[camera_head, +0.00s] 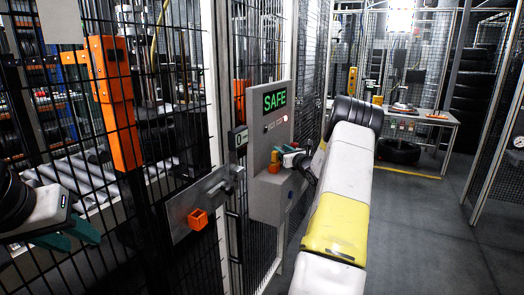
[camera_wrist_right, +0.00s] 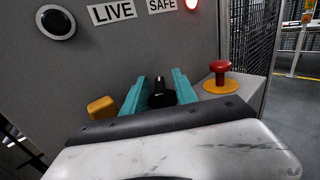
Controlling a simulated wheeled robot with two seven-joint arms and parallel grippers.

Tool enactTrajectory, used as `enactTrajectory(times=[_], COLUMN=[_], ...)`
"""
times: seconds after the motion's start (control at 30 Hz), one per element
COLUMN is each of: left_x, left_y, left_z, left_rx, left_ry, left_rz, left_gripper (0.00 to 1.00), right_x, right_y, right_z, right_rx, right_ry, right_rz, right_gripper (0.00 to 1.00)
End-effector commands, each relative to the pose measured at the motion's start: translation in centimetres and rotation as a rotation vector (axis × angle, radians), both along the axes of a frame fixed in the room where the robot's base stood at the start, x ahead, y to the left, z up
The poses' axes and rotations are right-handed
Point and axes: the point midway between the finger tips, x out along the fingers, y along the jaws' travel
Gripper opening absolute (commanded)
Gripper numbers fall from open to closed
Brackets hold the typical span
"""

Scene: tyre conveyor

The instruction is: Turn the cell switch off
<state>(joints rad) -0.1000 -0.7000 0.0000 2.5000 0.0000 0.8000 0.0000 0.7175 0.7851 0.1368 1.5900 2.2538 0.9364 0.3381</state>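The grey control box (camera_head: 262,190) stands beside the fence gate, with a lit green SAFE sign (camera_head: 274,100) on top. A black switch knob (camera_wrist_right: 160,93) sticks up from it in the right wrist view. My right gripper (camera_wrist_right: 158,90) has its two teal fingers on either side of this knob, apart, with narrow gaps visible; contact cannot be told. It also shows at the box in the head view (camera_head: 290,155). LIVE (camera_wrist_right: 113,11) and SAFE (camera_wrist_right: 162,4) labels are on the panel behind. My left gripper (camera_head: 72,237) is open and empty at the lower left.
A red mushroom button (camera_wrist_right: 220,72) on a yellow base is right of the knob, and an orange-yellow block (camera_wrist_right: 102,107) is left of it. A gate latch with an orange block (camera_head: 197,219) is on the fence. Floor at right (camera_head: 420,230) is clear.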

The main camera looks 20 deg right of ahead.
Motion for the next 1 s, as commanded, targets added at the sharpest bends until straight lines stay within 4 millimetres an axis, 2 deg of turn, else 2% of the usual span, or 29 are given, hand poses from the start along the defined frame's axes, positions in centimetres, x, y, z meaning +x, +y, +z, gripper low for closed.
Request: enactTrajectory(times=[0.3, 0.47, 0.77, 1.0], left_x=[0.0, 0.0, 0.0, 0.0], left_y=[0.0, 0.0, 0.0, 0.0], left_z=[0.0, 0.0, 0.0, 0.0], left_rx=[0.0, 0.0, 0.0, 0.0], left_ry=[0.0, 0.0, 0.0, 0.0], left_rz=[0.0, 0.0, 0.0, 0.0], left_gripper=[0.36, 0.36, 0.36, 0.36], right_x=[0.34, 0.32, 0.3, 0.29], right_y=[0.05, 0.04, 0.0, -0.11], right_z=[0.05, 0.05, 0.05, 0.02], right_rx=[0.0, 0.0, 0.0, -0.001], right_ry=[-0.001, -0.001, -0.001, -0.002], right_rz=[0.0, 0.0, 0.006, 0.083], right_gripper=[0.33, 0.01, 0.0, 0.0])
